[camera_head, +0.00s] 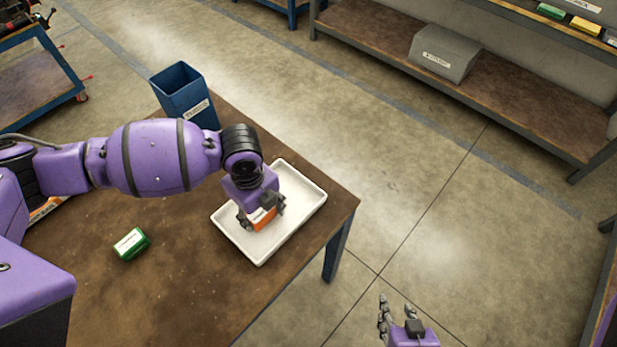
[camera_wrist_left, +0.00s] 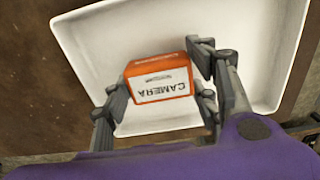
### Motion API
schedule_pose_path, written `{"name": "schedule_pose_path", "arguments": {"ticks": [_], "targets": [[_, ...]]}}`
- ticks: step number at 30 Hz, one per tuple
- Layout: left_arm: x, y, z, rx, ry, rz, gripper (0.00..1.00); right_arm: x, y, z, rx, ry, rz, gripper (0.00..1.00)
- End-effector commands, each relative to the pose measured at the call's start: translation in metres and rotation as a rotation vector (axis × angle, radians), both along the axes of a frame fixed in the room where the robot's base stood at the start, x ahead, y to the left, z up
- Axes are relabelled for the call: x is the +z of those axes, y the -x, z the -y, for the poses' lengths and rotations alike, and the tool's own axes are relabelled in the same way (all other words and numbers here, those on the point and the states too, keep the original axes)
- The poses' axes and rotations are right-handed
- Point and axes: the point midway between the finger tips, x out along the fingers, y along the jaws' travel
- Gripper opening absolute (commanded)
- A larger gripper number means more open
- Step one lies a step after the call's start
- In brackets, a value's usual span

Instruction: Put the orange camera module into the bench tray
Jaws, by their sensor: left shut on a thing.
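The orange camera module (camera_wrist_left: 160,84), with a white label reading CAMERA, is between the fingers of my left gripper (camera_wrist_left: 160,98). In the head view the module (camera_head: 262,219) shows just below the left gripper (camera_head: 260,212), over the white bench tray (camera_head: 302,213). The left gripper is shut on the module. The wrist view shows the tray (camera_wrist_left: 95,45) behind and around the module; I cannot tell whether the module touches the tray floor. My right gripper (camera_head: 392,318) is at the bottom of the head view, off the table, with its fingers apart and nothing between them.
The tray sits near the right corner of the brown table (camera_head: 180,270). A green box (camera_head: 131,244) lies on the table left of the tray. A blue bin (camera_head: 185,95) stands at the back edge. A shelf with a grey box (camera_head: 445,53) is beyond open floor.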

Motion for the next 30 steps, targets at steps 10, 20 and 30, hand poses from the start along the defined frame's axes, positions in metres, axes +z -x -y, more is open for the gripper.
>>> {"name": "schedule_pose_path", "arguments": {"ticks": [10, 20, 30], "targets": [[-0.003, 0.0, 0.0, 0.001, 0.001, 0.001, 0.26, -0.001, 0.004, 0.001, -0.003, 0.0, -0.005, 0.4], [-0.003, 0.0, 0.0, 0.0, 0.001, 0.001, 0.73, -0.001, 0.003, 0.0, -0.005, -0.002, -0.003, 0.4], [0.016, -0.002, 0.0, 0.0, 0.002, 0.006, 0.73, 0.003, -0.004, -0.001, -0.004, -0.003, 0.008, 0.4]]}}
